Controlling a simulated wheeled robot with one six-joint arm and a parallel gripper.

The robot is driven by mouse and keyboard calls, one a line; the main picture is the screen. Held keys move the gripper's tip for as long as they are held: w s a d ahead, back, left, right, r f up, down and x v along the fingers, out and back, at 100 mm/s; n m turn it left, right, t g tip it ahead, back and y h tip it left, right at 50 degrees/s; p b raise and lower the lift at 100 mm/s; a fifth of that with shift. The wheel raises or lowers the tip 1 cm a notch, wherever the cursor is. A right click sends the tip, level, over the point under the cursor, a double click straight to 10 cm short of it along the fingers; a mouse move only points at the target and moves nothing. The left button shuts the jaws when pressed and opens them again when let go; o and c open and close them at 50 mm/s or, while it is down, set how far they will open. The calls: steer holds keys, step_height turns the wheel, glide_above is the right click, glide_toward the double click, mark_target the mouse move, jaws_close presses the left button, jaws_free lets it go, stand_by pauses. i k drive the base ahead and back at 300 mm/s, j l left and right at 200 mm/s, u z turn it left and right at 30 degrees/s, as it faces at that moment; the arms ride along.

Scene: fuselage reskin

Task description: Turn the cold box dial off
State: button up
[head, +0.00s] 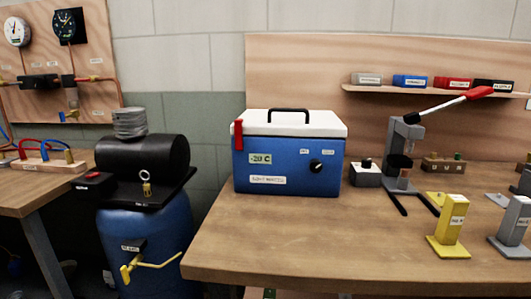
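The cold box (267,182) is a blue chest with a white lid (300,121) and a black carry handle on top. It stands on the wooden bench, toward its back left, with the lid closed. Its black round dial (316,166) is on the right of the front face, with a white pointer mark. Two small labels sit above the dial, too small to read surely. A label on the left of the front reads "-20 C" (260,158). A red latch or strip (238,135) hangs at the box's left front corner. My gripper is not in view.
Right of the box on the bench (290,235) are a small grey block with a black knob (366,178), a lever press (405,140) with red handle, and a yellow stand (451,222). A blue barrel (150,240) stands left. The bench front before the box is clear.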

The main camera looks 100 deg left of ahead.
mark_target(315, 165)
steer(key=k+j+u, duration=0.25)
steer(key=u, duration=0.15)
steer(key=k+j+u, duration=0.4)
steer(key=u, duration=1.7)
steer(key=k+j+u, duration=0.1)
steer(key=j, duration=0.2)
